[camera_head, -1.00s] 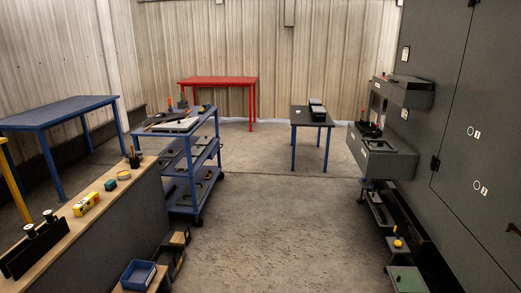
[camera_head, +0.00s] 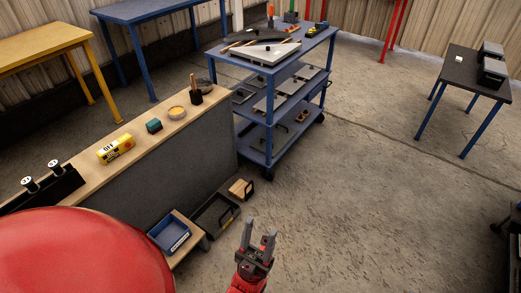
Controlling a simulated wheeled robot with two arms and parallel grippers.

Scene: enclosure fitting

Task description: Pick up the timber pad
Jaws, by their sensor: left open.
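A small light-wood block with a dark loop at its side, which looks like the timber pad (camera_head: 238,187), lies low by the floor at the end of the grey bench. My left gripper (camera_head: 259,232) shows at the bottom middle with its two fingers apart and nothing between them. It points up the picture toward the block and appears below and slightly right of it, apart from it. My right gripper is not in view.
A dark tray (camera_head: 208,222) and a blue bin (camera_head: 170,232) sit beside the block. The wood-topped bench (camera_head: 140,142) stands left, with several items on it. A blue trolley (camera_head: 268,136) stands behind.

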